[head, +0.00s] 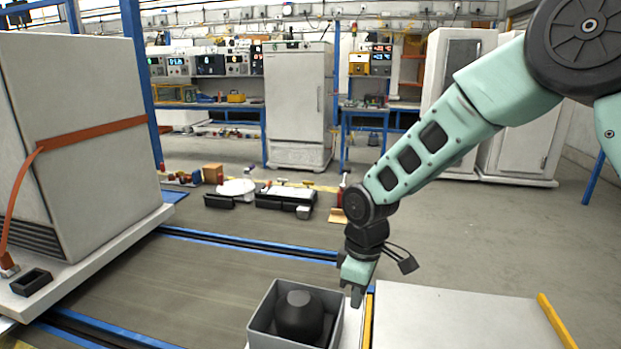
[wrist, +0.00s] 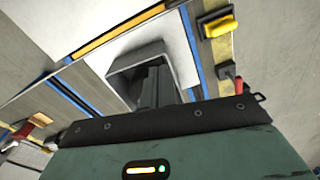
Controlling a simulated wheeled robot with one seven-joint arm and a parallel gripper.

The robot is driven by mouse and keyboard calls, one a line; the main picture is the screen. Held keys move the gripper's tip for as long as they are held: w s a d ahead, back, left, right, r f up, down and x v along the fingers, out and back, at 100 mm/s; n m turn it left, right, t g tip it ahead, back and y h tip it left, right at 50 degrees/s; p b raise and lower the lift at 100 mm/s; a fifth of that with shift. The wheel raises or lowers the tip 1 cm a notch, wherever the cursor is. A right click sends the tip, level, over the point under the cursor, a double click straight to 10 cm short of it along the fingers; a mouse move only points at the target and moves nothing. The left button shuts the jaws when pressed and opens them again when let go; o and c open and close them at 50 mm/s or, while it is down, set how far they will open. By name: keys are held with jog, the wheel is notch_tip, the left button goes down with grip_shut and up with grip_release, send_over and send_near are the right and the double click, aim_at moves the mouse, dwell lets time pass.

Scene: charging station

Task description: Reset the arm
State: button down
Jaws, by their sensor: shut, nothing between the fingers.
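My gripper (head: 356,294) hangs from my pale green arm in the head view, pointing down with its fingers shut and empty. It is just beside the right rim of a grey open-topped box (head: 263,311). A dark rounded object (head: 299,317) stands inside that box. In the wrist view my gripper's dark fingers (wrist: 158,88) show in front of the grey box (wrist: 125,68), and hide part of it. I cannot tell from the views whether the fingertips touch the box.
A pale panel (head: 455,318) with yellow edging lies right of the box. A large strapped cabinet (head: 90,130) stands on a platform at left. Blue-edged floor channels (head: 250,247) cross the floor. Boxes and loose items (head: 285,195) lie farther back. Open floor (head: 480,230) is at right.

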jog(key=s+d+r+m+p, duration=0.2)
jog(key=s+r+p, duration=0.1)
jog(key=s+r, duration=0.6)
jog(key=s+d+r+m+p, duration=0.2)
jog(key=s+r, duration=0.7)
jog(key=s, duration=0.8)
jog(key=shift+s+d+m+p, duration=0.25)
jog(key=shift+m+p, duration=0.35)
jog(key=shift+p, duration=0.4)
jog(key=shift+a, duration=0.1)
